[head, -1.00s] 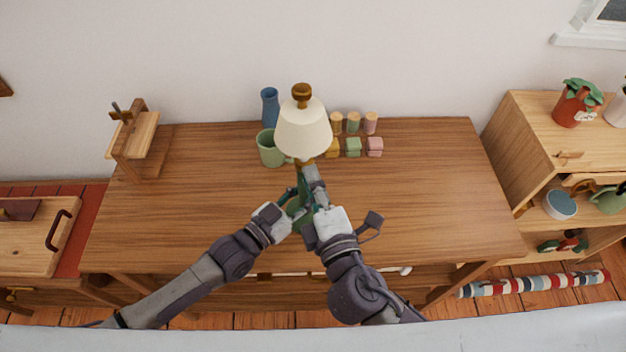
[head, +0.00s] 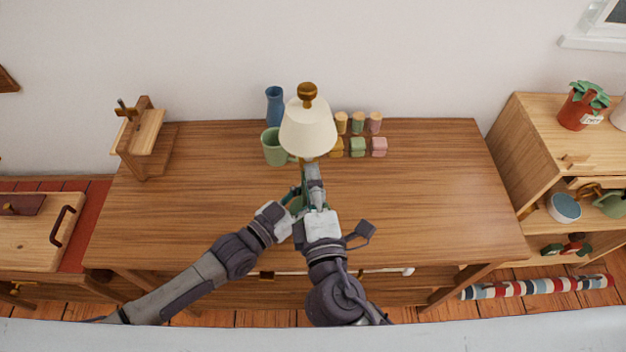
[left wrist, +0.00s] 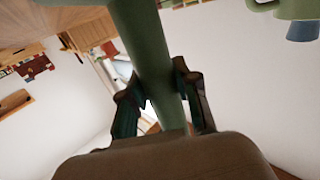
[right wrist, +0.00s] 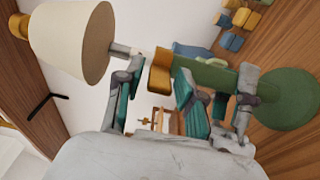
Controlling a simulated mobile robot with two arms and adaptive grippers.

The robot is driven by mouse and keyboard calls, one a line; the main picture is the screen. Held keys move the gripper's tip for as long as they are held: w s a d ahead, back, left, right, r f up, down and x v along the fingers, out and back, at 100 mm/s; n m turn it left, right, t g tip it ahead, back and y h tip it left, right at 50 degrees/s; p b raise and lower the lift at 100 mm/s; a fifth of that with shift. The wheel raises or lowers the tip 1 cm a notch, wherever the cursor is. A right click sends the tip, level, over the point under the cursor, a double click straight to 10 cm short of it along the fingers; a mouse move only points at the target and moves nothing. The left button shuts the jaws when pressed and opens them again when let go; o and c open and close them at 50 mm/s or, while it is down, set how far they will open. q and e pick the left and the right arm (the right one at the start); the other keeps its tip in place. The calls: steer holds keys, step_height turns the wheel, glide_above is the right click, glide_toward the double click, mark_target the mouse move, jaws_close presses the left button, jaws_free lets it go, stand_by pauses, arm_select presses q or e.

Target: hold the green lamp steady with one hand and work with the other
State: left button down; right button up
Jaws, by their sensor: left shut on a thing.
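The green lamp has a cream shade (head: 308,132) with a brass knob on top, and stands near the middle of the wooden desk. In the right wrist view its round green base (right wrist: 287,98), green stem (right wrist: 212,74) and a brass collar (right wrist: 160,70) show. My left gripper (left wrist: 160,92) is shut on the green stem, one finger on each side. My right gripper (right wrist: 153,88) is open, its fingers apart with the brass collar between their tips, below the shade. In the head view my right gripper (head: 312,178) hides most of the stem.
A green mug (head: 273,147) and a blue vase (head: 274,105) stand close behind the lamp at left. Several small coloured blocks and pots (head: 358,147) sit behind at right. A wooden stand (head: 145,140) is at the desk's left end. The desk's right side is clear.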

steer(key=shift+o, duration=0.2)
steer(key=shift+s, duration=0.1)
steer(key=s+d, duration=0.1)
steer(key=s, duration=1)
steer(key=shift+s+d, duration=0.3)
steer(key=shift+s, duration=0.05)
arm_select(q)
steer(key=c, duration=0.8)
jaws_free()
steer(key=shift+o, duration=0.2)
